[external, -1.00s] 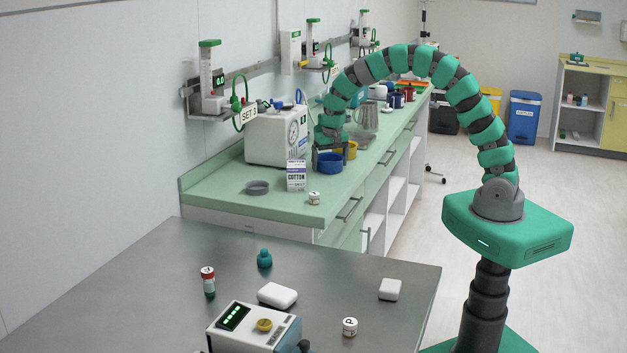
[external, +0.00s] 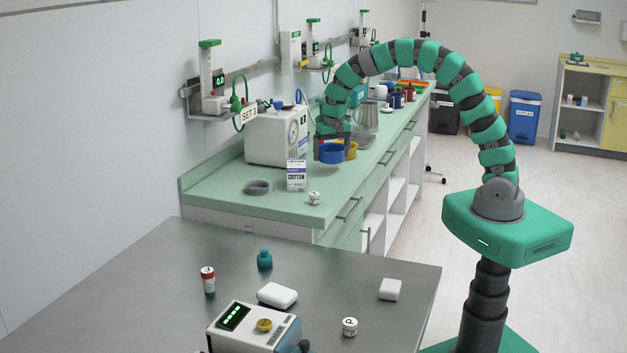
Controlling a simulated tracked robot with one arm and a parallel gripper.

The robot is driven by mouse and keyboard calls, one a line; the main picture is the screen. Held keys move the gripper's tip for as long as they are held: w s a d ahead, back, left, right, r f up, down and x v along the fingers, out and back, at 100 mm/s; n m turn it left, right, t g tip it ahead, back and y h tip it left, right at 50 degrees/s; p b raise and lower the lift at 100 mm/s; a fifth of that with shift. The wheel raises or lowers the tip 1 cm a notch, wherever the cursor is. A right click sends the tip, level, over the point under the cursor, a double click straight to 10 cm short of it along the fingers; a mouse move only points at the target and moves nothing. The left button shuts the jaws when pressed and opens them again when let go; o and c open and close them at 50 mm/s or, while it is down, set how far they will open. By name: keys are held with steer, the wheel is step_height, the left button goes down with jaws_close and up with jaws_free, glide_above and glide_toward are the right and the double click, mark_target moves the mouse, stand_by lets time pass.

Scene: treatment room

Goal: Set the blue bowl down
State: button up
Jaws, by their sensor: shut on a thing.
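The blue bowl (external: 332,155) is in the external view, over the green counter (external: 318,190). My gripper (external: 331,146) points down and is shut on the blue bowl. The bowl seems to be a little above the counter top, in front of a yellow bowl (external: 351,149) that it partly hides. The exact gap under the bowl is hard to tell.
A white device with a gauge (external: 276,137) stands left of the bowl. A cotton box (external: 296,176), a grey dish (external: 257,187) and a small white jar (external: 314,198) are nearer on the counter. A metal jug (external: 366,116) stands behind. Bare counter lies right of the cotton box.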

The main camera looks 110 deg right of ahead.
mark_target(335, 280)
steer(key=s+a+r, duration=0.1)
steer(key=s+a, duration=0.8)
steer(key=a, duration=0.3)
steer(key=shift+s+r, duration=0.2)
steer(key=shift+s, duration=0.2)
